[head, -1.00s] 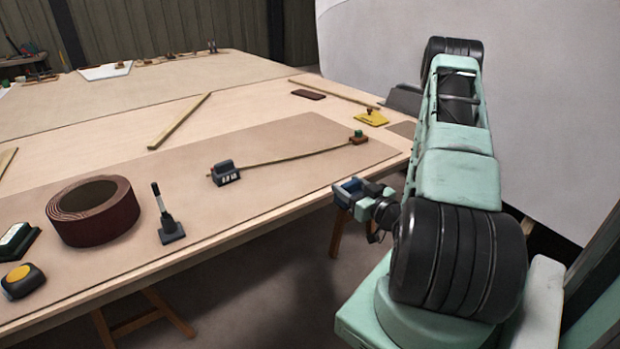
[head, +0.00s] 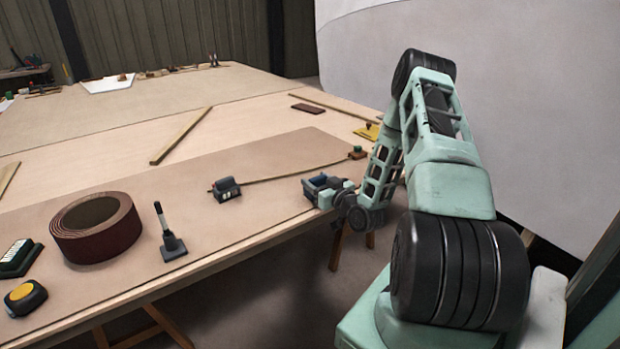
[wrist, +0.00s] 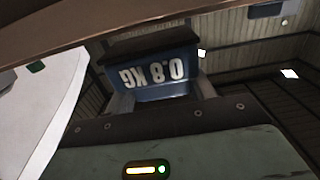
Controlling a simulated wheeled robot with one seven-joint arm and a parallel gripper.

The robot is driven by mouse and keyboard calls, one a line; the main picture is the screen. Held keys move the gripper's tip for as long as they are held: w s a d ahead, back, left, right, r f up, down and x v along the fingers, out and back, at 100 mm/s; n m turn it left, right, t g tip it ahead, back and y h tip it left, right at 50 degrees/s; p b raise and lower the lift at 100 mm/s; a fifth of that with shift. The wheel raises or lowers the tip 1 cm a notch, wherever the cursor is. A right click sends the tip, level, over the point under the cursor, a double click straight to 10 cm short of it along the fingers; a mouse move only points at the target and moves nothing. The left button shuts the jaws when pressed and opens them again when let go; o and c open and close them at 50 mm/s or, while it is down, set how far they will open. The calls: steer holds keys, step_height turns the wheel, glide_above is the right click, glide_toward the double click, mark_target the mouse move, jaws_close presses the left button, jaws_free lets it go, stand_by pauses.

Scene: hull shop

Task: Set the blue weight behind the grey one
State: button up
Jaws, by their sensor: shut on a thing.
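The blue weight (wrist: 150,90) is between my gripper's fingers in the wrist view, with pale "0.8 KG" lettering that appears upside down. In the head view my gripper (head: 323,187) is shut on it at the right part of the bench's front edge; the fingers partly hide it. The grey weight (head: 227,190) stands on the brown sheet, left of my gripper and apart from it. It is dark grey with small pale markings on its front.
A brown roll (head: 95,228), a black upright-handled tool (head: 168,235), a yellow-topped tape measure (head: 24,297) and a green-black box (head: 17,258) stand left. A yellow piece (head: 370,131) lies at the back right. The brown sheet (head: 255,155) is clear behind the grey weight.

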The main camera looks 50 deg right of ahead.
mark_target(310, 179)
steer(key=x, duration=0.4)
steer(key=shift+f+p, duration=0.25)
steer(key=shift+p, duration=0.15)
steer(key=shift+f, duration=0.2)
steer(key=shift+f, duration=0.15)
steer(key=o, duration=1.6)
steer(key=shift+f, duration=0.1)
steer(key=shift+s+f, duration=0.1)
steer(key=shift+s, duration=0.25)
steer(key=b+v, duration=0.3)
steer(key=v, duration=1.3)
steer(key=shift+s+a, duration=0.2)
steer(key=shift+s, duration=0.1)
